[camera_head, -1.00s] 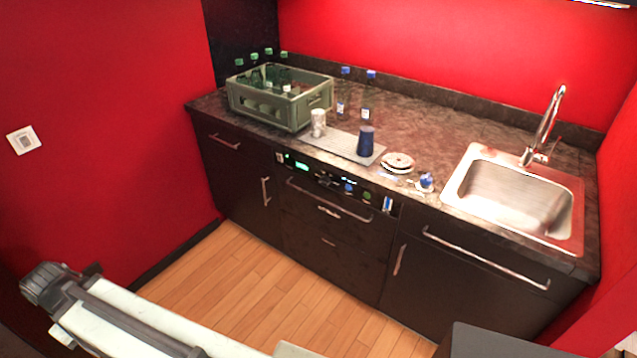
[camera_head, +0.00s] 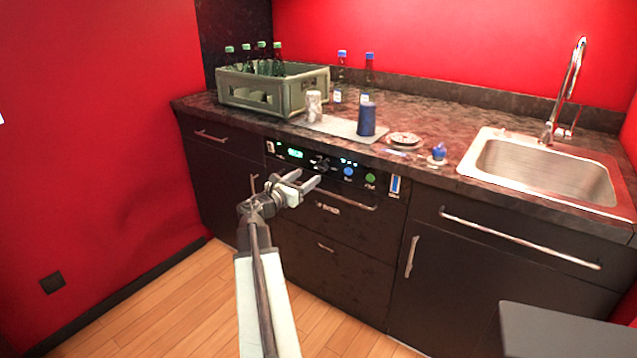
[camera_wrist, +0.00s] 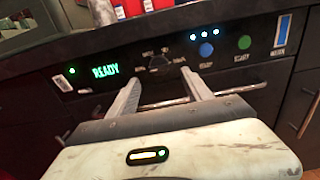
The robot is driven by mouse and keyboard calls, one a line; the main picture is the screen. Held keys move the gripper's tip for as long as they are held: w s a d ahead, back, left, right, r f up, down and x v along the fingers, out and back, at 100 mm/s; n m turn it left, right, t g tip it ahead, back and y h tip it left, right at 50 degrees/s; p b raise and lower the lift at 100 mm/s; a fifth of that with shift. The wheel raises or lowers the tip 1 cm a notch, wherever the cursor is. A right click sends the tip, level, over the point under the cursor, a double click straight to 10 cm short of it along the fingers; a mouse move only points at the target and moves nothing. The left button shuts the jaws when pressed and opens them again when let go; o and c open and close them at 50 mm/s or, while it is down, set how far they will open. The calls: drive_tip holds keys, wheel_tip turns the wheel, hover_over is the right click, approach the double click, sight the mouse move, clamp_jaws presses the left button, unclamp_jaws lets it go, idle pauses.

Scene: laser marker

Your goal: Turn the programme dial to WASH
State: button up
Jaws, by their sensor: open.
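The programme dial (camera_head: 320,163) is a dark knob on the black front panel (camera_head: 300,158) of the machine under the counter. In the wrist view the dial (camera_wrist: 159,62) has small labels around it, too blurred to read for sure, so its setting cannot be told. A green display (camera_wrist: 105,71) left of it reads READY. My gripper (camera_head: 307,179) is open and empty, in front of the panel and lower than the dial in the head view. In the wrist view its two fingers (camera_wrist: 163,83) point at the panel, one on either side below the dial, apparently short of it.
A blue button (camera_wrist: 206,49) and a green button (camera_wrist: 244,42) sit right of the dial. A bar handle (camera_head: 345,203) runs below the panel. On the counter above stand a bottle crate (camera_head: 285,98), a dark blue cup (camera_head: 366,119) and a plate (camera_head: 404,138).

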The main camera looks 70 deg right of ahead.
sight(319, 168)
drive_tip(key=x, duration=0.7)
drive_tip(key=shift+d, duration=0.35)
clamp_jaws()
drive_tip(key=shift+s+d+r, duration=0.1)
drive_tip(key=shift+s, duration=0.05)
